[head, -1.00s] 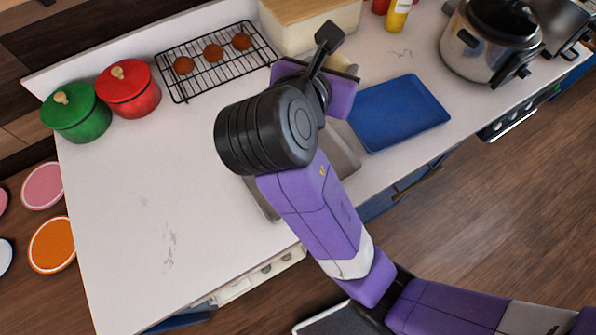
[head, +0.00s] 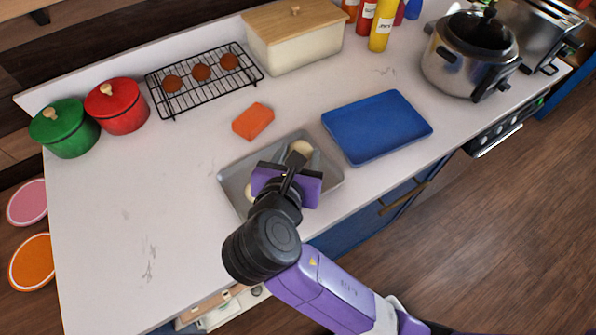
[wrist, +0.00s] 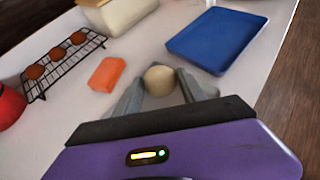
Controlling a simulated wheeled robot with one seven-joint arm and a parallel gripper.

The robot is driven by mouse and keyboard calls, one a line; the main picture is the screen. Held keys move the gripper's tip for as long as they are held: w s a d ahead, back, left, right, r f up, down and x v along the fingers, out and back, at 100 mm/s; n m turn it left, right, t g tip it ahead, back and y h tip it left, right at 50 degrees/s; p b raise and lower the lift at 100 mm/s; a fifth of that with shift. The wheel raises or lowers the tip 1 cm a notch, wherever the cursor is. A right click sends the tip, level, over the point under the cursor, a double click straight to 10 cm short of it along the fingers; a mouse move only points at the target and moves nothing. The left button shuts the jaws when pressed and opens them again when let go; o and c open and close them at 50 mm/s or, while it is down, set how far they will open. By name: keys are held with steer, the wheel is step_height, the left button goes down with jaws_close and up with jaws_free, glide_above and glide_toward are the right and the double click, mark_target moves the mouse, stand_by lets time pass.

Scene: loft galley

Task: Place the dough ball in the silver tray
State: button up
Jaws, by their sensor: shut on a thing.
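The silver tray (head: 232,181) lies on the counter in the head view, partly hidden by my gripper and arm. My gripper (head: 298,159) is over the tray and shut on a pale dough ball (head: 301,148). The dough ball also shows between the two fingers in the wrist view (wrist: 160,79). I cannot tell whether it touches the tray floor. Another pale round thing (head: 249,192) shows in the tray at the left of my gripper, mostly hidden.
An orange block (head: 253,121) lies just behind the tray, and a blue tray (head: 377,127) lies to its right. A wire rack (head: 205,88) with brown balls, red pot (head: 118,108) and green pot (head: 65,129) stand farther back. The counter's left front is clear.

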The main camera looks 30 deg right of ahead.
steer(key=shift+f, duration=3.05)
steer(key=shift+f, duration=0.3)
steer(key=o, duration=1.2)
steer(key=shift+c, duration=0.2)
steer(key=shift+o, duration=1)
steer(key=shift+f, duration=0.2)
steer(key=shift+d, duration=0.1)
steer(key=shift+s+r+b, duration=0.1)
steer(key=shift+r+b, duration=0.15)
steer(key=shift+b, duration=0.1)
steer(key=v, duration=1.2)
steer(key=shift+r+p, duration=0.25)
steer(key=shift+p, duration=0.05)
